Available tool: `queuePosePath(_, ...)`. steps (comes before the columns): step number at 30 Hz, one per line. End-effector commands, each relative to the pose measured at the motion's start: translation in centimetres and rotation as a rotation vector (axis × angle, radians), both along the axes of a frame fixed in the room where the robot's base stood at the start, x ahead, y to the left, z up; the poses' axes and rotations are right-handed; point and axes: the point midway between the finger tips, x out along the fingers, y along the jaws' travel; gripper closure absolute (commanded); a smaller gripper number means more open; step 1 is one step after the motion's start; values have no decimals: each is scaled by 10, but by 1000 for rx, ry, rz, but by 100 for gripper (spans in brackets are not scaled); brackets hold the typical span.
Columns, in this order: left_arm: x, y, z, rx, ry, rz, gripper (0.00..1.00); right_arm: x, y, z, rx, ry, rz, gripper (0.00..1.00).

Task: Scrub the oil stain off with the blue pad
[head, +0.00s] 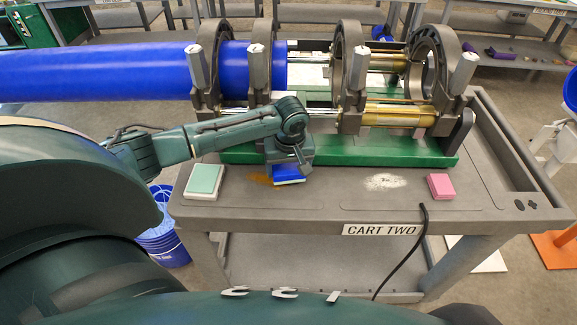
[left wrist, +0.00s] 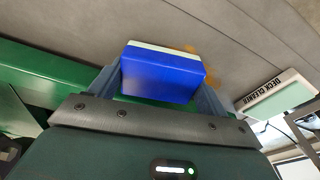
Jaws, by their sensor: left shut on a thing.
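The blue pad (head: 287,173) is held low over the cart top by my left gripper (head: 290,164), whose arm comes in from the left. In the left wrist view the blue pad (left wrist: 162,74) sits between the two fingers of my left gripper (left wrist: 165,88), its pale underside towards the cart surface. The orange-brown oil stain (head: 262,180) shows on the cart just left of the pad. It also shows in the left wrist view beside the pad (left wrist: 204,70). I cannot tell whether the pad touches the surface. My right gripper is not in view.
A green pad (head: 205,180) lies on a white block labelled deck cleaner (left wrist: 280,95). A white powdery patch (head: 385,181) and a pink pad (head: 441,187) lie to the right. The fusion machine's green base (head: 370,152) stands behind. A black cable (head: 408,255) hangs over the front edge.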

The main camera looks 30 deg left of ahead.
Motion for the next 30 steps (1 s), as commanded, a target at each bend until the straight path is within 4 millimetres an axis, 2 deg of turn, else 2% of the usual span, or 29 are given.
queuePosePath(30, 0, 0, -17, -1, -1, 0, 49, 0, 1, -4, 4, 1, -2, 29)
